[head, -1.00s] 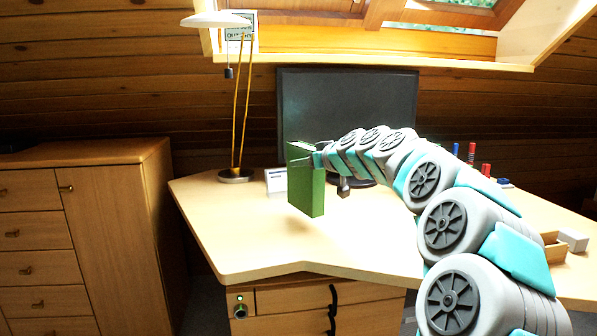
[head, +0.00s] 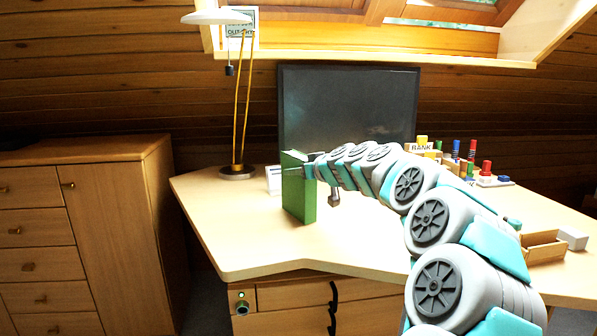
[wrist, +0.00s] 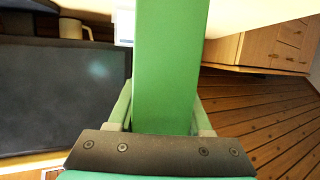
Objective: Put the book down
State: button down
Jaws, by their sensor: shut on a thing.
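A green book (head: 300,190) stands upright over the middle of the desk (head: 240,235), in front of the monitor, in the head view. Its lower edge is at or very near the desk top; I cannot tell if it touches. My gripper (head: 308,168) is shut on the book from the right, near its upper part. In the wrist view the book (wrist: 168,65) runs up the middle between the two fingers of my gripper (wrist: 162,118). The fingertips are partly hidden by the book.
The monitor (head: 345,105) stands behind the book. A desk lamp (head: 237,172) and a small white item (head: 273,180) are to the left. Several blocks and markers (head: 470,155) and an open wooden box (head: 543,247) are on the right. The desk's front left is clear.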

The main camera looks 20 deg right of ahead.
jog(key=shift+f, duration=0.1)
jog(key=shift+c, duration=1.6)
grip_release()
jog(key=b+v, duration=0.1)
jog(key=v, duration=1.1)
jog(key=shift+r, duration=0.25)
